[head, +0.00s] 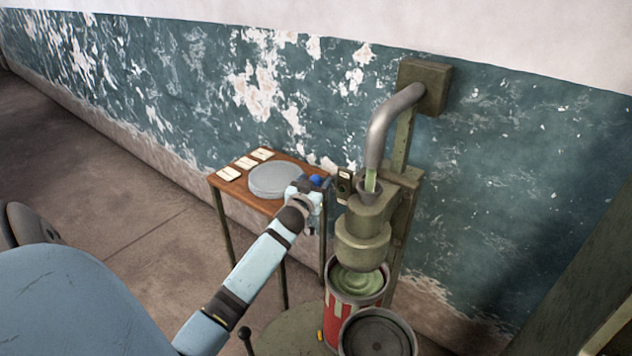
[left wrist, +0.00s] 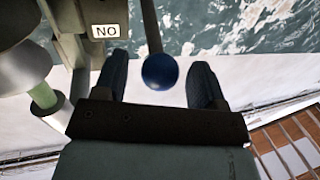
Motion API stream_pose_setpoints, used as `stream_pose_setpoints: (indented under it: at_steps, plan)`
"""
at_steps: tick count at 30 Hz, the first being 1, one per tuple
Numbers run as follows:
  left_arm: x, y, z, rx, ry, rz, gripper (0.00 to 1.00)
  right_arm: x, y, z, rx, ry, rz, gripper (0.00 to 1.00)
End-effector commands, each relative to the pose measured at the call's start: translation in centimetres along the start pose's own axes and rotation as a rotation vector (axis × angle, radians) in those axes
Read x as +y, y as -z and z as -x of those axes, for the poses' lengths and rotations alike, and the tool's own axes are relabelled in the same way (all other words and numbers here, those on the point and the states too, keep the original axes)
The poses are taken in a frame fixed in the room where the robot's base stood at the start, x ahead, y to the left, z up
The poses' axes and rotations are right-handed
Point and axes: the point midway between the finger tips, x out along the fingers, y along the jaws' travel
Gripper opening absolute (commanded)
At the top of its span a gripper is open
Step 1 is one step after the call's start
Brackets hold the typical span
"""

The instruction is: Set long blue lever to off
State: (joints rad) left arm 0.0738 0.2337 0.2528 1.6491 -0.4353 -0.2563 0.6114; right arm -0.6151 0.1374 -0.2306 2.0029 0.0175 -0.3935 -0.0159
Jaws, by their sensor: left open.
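The long blue lever shows its round blue knob (head: 316,180) in the head view, at the upper end of my left gripper (head: 312,190). In the left wrist view the blue knob (left wrist: 160,71) sits between the two open fingers of my left gripper (left wrist: 157,80), with a gap on either side. Its dark shaft (left wrist: 151,28) runs toward the top of that view. A white label (left wrist: 104,31) beside the shaft reads "NO", which is "ON" upside down, as the wall also appears inverted there. My right gripper is not in view.
A grey pipe (head: 378,130) pours green liquid into a funnel above a red and white drum (head: 338,318). A dark round lid or drum (head: 376,335) stands in front. A wooden table (head: 222,186) with a grey disc (head: 275,181) and cards is left of the machine. The floor at left is clear.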

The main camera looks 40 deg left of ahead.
Motion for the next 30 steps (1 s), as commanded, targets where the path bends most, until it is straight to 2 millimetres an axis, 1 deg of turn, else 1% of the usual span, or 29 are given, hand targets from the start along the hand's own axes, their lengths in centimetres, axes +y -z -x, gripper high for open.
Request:
stream_pose_setpoints:
  at_steps: [1, 5, 13, 14, 15, 17, 18, 20, 21, 22, 26, 30]
  plan:
    - [-0.01, 0.01, -0.53, 0.000, 0.000, -0.001, 0.64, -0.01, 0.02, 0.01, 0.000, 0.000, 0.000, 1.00]
    - [0.00, 0.01, -1.18, 0.000, 0.000, -0.001, 0.64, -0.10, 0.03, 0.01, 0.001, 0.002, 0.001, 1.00]
    - [0.01, -0.02, -1.28, 0.000, -0.001, 0.000, 0.64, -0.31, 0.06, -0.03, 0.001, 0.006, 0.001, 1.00]
    - [0.01, -0.02, -1.27, 0.000, -0.001, 0.000, 0.60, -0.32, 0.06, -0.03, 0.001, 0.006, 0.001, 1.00]
    - [0.01, -0.02, -1.27, 0.000, -0.001, 0.000, 0.51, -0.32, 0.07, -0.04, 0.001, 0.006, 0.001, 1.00]
    - [0.02, -0.02, -1.26, 0.000, -0.001, 0.000, 0.37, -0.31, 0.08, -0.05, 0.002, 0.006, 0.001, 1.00]
    - [0.02, -0.02, -1.26, 0.000, -0.001, 0.000, 0.28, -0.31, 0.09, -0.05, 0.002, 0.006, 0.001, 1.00]
    - [0.02, -0.03, -1.26, 0.000, -0.001, 0.000, 0.14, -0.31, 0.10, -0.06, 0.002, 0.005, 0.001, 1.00]
    - [0.02, -0.03, -1.25, 0.000, -0.001, 0.000, 0.05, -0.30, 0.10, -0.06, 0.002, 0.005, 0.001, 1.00]
    - [0.02, -0.02, -1.25, 0.000, -0.001, 0.000, 0.00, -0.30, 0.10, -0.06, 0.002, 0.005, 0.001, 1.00]
    - [0.03, -0.15, -1.23, 0.002, -0.001, 0.001, 0.00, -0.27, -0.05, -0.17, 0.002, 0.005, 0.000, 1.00]
    - [0.06, -0.68, -1.13, 0.020, -0.001, 0.007, 0.00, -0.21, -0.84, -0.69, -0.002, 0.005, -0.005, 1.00]
